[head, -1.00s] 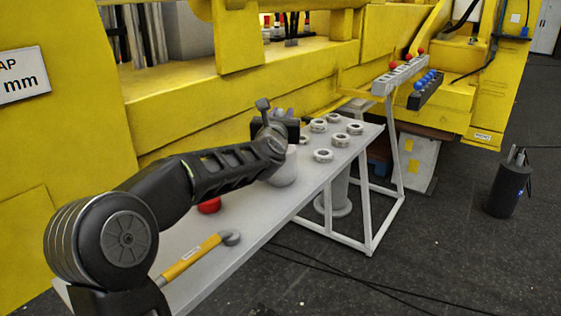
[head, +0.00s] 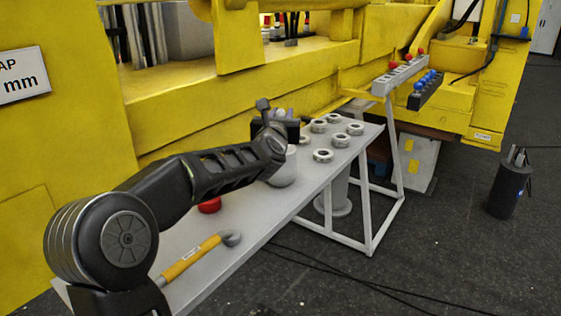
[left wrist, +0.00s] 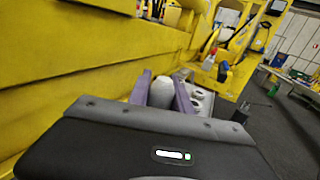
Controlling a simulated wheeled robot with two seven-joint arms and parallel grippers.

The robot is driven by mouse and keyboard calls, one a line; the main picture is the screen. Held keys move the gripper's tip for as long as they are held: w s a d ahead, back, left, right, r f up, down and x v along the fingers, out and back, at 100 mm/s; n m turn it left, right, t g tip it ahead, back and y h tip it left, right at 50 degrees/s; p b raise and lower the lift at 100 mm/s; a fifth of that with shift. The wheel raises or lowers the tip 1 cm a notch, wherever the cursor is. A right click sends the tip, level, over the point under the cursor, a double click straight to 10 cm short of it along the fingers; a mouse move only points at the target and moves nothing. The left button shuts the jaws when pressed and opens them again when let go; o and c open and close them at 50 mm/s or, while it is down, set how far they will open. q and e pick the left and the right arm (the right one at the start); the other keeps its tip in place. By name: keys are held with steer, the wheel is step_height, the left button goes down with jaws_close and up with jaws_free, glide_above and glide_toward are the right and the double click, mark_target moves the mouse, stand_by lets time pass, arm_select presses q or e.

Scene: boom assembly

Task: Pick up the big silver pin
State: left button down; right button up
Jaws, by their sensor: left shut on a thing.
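The big silver pin (head: 284,172) is a pale grey upright cylinder at the table, partly hidden by my left arm. My left gripper (head: 284,117) is at its upper part, mostly covered by the wrist in the head view. In the left wrist view the pin (left wrist: 156,94) sits between the two purple-grey fingers of my left gripper (left wrist: 162,92), which is shut on it. I cannot tell whether its base touches the table. My right gripper is not in view.
The grey table (head: 243,232) bears several metal rings (head: 323,155) beyond the pin, a red object (head: 210,205) and a yellow-handled hammer (head: 190,260) nearer. The yellow machine (head: 190,105) runs close along the table's left side.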

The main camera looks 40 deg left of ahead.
arm_select(q)
steer(key=shift+r, duration=0.25)
steer(key=shift+r, duration=0.6)
step_height(320, 180, up, 9)
steer(key=p, duration=0.3)
steer(key=shift+f, duration=0.15)
step_height(320, 180, up, 2)
steer(key=shift+r+p, duration=0.1)
steer(key=shift+p, duration=0.8)
